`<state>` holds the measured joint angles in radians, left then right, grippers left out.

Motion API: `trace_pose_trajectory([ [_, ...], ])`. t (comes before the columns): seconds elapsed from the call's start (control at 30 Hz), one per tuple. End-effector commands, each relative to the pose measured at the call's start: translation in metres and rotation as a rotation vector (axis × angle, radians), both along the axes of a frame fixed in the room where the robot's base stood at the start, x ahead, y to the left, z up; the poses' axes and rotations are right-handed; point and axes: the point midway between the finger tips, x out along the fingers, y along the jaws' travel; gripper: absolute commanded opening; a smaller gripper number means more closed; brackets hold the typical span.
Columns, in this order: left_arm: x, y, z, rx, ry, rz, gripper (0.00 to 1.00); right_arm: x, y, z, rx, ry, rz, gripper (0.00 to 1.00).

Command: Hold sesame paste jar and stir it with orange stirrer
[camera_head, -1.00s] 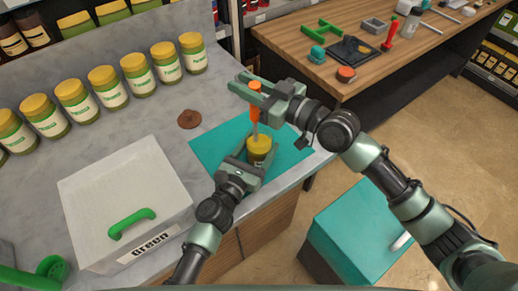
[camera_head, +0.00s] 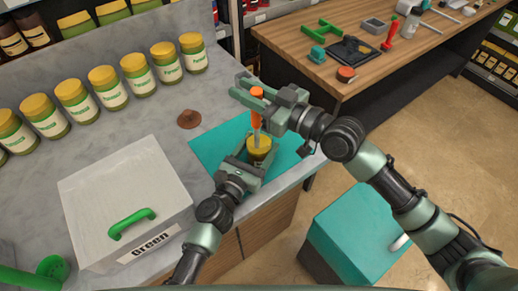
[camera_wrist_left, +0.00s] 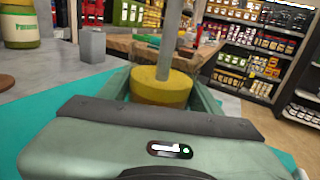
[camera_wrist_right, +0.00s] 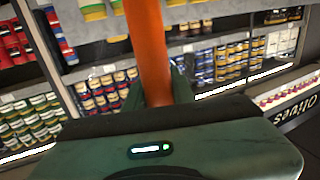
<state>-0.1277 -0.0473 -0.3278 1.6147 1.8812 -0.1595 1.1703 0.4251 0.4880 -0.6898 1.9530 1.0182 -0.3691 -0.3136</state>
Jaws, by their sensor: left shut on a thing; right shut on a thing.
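The sesame paste jar (camera_head: 260,146), with a yellow top, stands upright on a teal mat (camera_head: 212,143) near the counter's front edge. My left gripper (camera_head: 259,154) is shut around its sides; the left wrist view shows the yellow jar (camera_wrist_left: 160,92) between the fingers. My right gripper (camera_head: 241,86) is above the jar, shut on the orange handle of the stirrer (camera_head: 257,108). The handle also fills the middle of the right wrist view (camera_wrist_right: 147,50). The grey shaft (camera_wrist_left: 171,35) points down and meets the jar's top; how deep its tip goes is hidden.
Several yellow-lidded jars (camera_head: 109,90) line the back of the counter. A white box (camera_head: 125,195) with a green handle stands at left, and a brown lid-like piece (camera_head: 189,118) lies behind the mat. A wooden table (camera_head: 345,60) with tools is at back right.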

Motion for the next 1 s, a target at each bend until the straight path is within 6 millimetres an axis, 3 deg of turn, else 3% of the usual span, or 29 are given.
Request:
trace_pose_trajectory([
  [0.2,0.000,0.000,0.000,0.000,0.000,0.001,0.03,-0.002,-0.014,0.001,-0.003,-0.003,-0.001,0.00],
  [0.57,0.000,0.000,0.000,0.000,-0.001,0.001,0.03,-0.001,-0.014,0.001,-0.002,-0.002,0.000,0.00],
  [1.0,0.000,0.000,0.000,0.000,-0.001,0.000,0.03,0.019,-0.018,0.001,-0.002,-0.003,-0.002,0.00],
])
